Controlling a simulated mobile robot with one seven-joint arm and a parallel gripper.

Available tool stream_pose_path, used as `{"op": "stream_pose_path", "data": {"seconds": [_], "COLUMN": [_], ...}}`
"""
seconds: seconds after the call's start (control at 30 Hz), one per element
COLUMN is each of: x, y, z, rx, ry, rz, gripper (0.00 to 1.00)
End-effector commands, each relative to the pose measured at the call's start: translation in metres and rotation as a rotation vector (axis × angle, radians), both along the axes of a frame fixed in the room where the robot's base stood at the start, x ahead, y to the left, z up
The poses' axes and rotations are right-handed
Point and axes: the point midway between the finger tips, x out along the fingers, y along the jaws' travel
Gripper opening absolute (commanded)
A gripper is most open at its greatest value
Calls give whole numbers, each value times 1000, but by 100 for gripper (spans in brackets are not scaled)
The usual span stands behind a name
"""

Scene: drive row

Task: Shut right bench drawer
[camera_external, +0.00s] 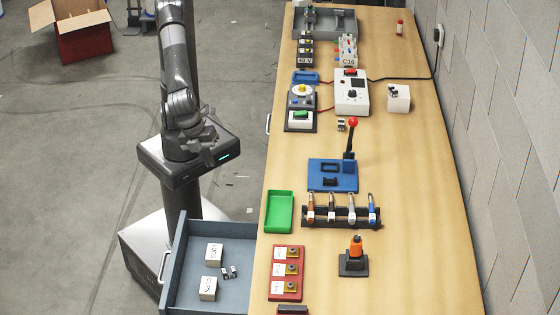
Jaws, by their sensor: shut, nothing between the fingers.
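The bench drawer (215,298) at the lower left of the bench is pulled far out to the left. It is a blue-grey tray, and its near end is cut off by the bottom edge. Its handle (163,266) is on the left front face, close to my base in the picture. Two white labelled boxes (214,254) and a small metal part (230,272) lie inside. My arm rises from its mount and leaves the frame at the top, so my gripper is out of view.
The wooden bench (410,220) runs along a block wall. A second handle (268,123) farther up its left edge belongs to a front that looks closed. A green tray (279,212) and red block (287,272) sit near the edge.

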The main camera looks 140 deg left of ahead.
Motion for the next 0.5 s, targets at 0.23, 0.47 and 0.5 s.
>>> {"op": "stream_pose_path", "data": {"seconds": [0.23,0.47,0.5], "x": [31,40,40], "y": [-86,-172,-187], "z": [-44,-96,-107], "rx": [183,356,387], "ry": [84,144,154], "rz": [-297,-567,-613], "gripper": [0,0,0]}}
